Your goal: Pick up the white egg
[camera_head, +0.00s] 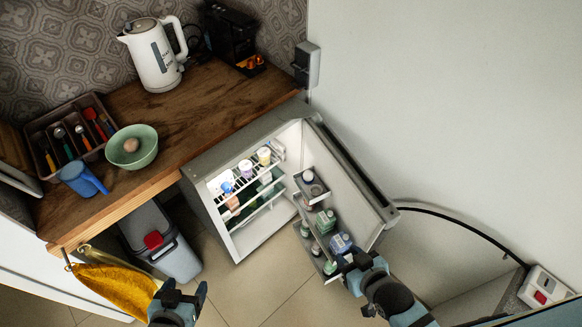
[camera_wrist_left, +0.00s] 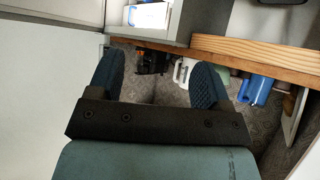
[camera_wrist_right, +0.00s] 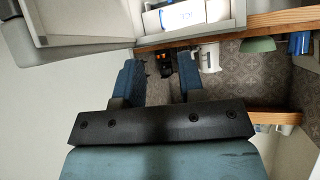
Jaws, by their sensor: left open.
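The bowl also shows upside down in the right wrist view (camera_wrist_right: 258,45), where the egg is hidden. My left gripper (camera_head: 183,290) is low at the bottom of the head view, below the counter's front edge and apart from the bowl. Its fingers are spread and empty in the left wrist view (camera_wrist_left: 158,78). My right gripper (camera_head: 360,263) is in front of the open fridge door, far from the egg. Its fingers are apart and empty in the right wrist view (camera_wrist_right: 160,78).
A blue cup (camera_head: 82,179) stands close left of the bowl, with a cutlery tray (camera_head: 35,128) behind. A white kettle (camera_head: 155,62) stands at the back. The open fridge (camera_head: 211,200) and its door are right of the counter; a bin (camera_head: 176,257) and yellow towel (camera_head: 115,287) are below it.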

